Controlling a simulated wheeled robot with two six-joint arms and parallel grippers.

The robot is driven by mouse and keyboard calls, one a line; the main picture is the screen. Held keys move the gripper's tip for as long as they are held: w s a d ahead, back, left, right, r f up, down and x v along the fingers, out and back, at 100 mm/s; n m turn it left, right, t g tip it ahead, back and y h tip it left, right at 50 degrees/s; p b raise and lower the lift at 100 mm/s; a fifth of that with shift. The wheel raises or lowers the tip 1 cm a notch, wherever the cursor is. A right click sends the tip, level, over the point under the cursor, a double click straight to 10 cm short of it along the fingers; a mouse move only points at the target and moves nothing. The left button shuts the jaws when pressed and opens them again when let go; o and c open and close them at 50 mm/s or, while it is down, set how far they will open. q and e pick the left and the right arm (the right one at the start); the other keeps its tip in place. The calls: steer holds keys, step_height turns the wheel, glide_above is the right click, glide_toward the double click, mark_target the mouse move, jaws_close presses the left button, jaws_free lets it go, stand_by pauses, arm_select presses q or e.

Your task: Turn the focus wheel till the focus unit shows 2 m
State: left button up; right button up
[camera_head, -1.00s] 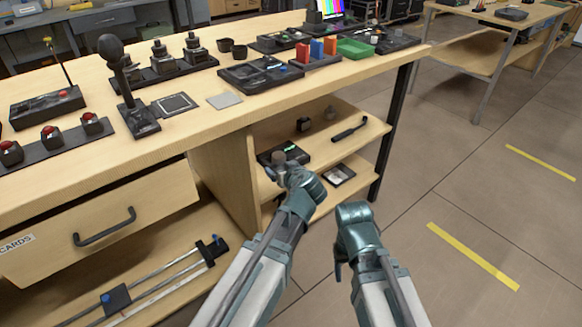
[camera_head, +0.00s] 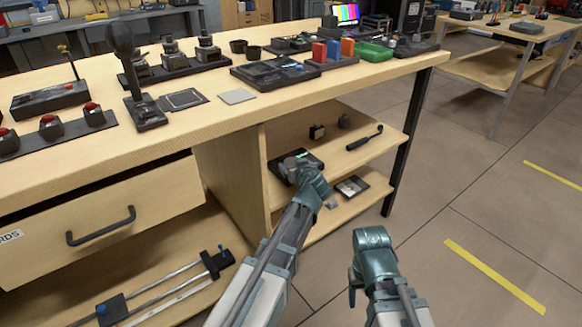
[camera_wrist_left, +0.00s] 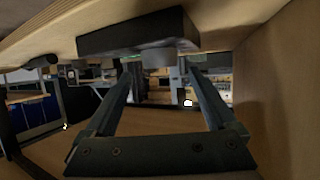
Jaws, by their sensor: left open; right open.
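The focus unit (camera_head: 303,154) is a dark box with a small green display on the upper shelf under the bench; its reading is too small to make out. My left gripper (camera_head: 291,167) is at its front and hides part of it. In the left wrist view the unit appears as a dark block (camera_wrist_left: 125,35) at the top, with a grey cylinder, apparently the focus wheel (camera_wrist_left: 158,58), jutting from it. The open left fingers (camera_wrist_left: 158,78) point towards the wheel from either side; contact cannot be told. My right gripper (camera_head: 355,287) hangs in front of the shelves, away from the unit, its fingers mostly hidden.
The upper shelf (camera_head: 345,152) also holds a small dark block (camera_head: 316,132) and a black handle (camera_head: 365,138). A dark tray (camera_head: 352,187) lies on the lower shelf. The bench top (camera_head: 225,120) overhangs the shelves. The floor on the right is clear.

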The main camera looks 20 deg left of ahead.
mark_target(291, 162)
arm_select(q)
steer(key=shift+b+x, duration=0.75)
steer(key=shift+x, duration=1.9)
steer(key=c, duration=1.4)
steer(key=shift+o, duration=0.2)
steer(key=shift+s+m+h, duration=0.15)
steer(key=shift+m+h, duration=0.35)
steer(key=shift+h, duration=0.2)
steer(key=shift+m+t+h, duration=0.5)
steer(key=shift+m+h, duration=0.3)
steer(key=shift+h, duration=0.1)
steer(key=shift+d, duration=0.1)
steer(key=o, duration=1.4)
steer(key=shift+c, duration=0.2)
